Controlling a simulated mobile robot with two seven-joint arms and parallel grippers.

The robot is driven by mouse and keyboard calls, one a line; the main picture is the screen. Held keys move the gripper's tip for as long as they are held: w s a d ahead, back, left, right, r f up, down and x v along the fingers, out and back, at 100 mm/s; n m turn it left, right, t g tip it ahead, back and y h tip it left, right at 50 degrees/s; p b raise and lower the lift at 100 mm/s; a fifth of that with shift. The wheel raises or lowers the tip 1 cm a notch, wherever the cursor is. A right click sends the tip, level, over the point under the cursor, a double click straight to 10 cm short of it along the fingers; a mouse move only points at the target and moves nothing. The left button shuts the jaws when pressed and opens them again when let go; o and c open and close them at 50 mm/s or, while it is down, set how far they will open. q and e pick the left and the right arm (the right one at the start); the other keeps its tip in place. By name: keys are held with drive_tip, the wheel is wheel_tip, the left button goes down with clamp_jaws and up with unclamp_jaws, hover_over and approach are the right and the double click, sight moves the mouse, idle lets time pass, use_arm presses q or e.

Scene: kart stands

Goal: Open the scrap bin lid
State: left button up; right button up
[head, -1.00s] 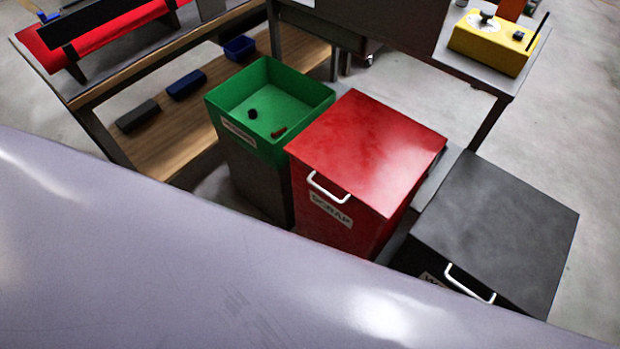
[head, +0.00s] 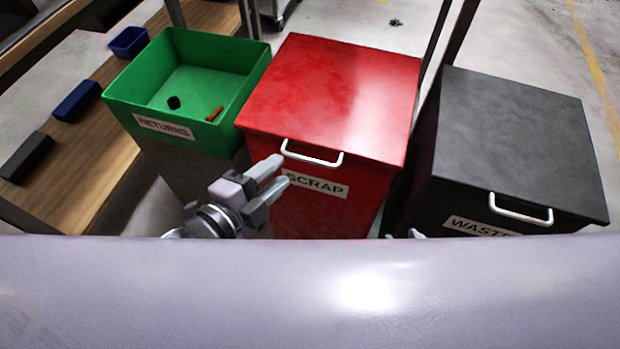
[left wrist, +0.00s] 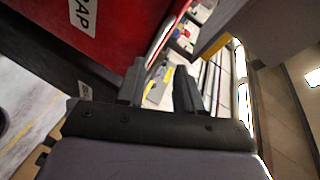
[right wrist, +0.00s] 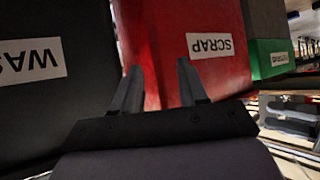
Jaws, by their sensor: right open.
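The red scrap bin has a flat red lid (head: 335,95) lying shut, with a white bar handle (head: 312,158) at its front edge. Its SCRAP label (head: 318,186) is below the handle, and the label also shows in the right wrist view (right wrist: 209,45). My left gripper (head: 281,172) is open and empty, its fingertips just left of and below the handle, apparently apart from it. In the left wrist view it (left wrist: 160,82) points past the red bin wall. My right gripper (right wrist: 158,82) is open and empty, facing the bin's front; only its tips show in the head view.
A green open RETURNS bin (head: 150,90) with small items stands left of the scrap bin. A black WASTE bin (head: 520,130) with a white handle stands to the right. A wooden shelf (head: 75,160) with small blue and dark bins is at the left.

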sight(308, 159)
use_arm(q)
drive_tip(key=w+d+f+m+b, duration=0.1)
drive_tip(key=d, duration=0.1)
drive_tip(key=w+d+f+m+h+b, duration=0.1)
drive_tip(key=w+d, duration=0.1)
drive_tip(key=w+d+m+b, duration=0.1)
drive_tip(key=w+d+m, duration=0.1)
drive_tip(key=shift+w+f+b, duration=0.2)
drive_tip(key=shift+f+b, duration=0.15)
drive_tip(key=shift+f, duration=0.05)
use_arm(e)
drive_tip(key=shift+w+a+f+y, duration=0.15)
drive_tip(key=shift+w+a+f, duration=0.1)
drive_tip(key=shift+a+f, duration=0.3)
drive_tip(key=shift+w+a+f+y, duration=0.15)
drive_tip(key=shift+w+a+f, duration=0.05)
drive_tip(key=shift+a+f, duration=0.35)
use_arm(q)
clamp_jaws()
use_arm(e)
drive_tip(key=shift+r, duration=0.15)
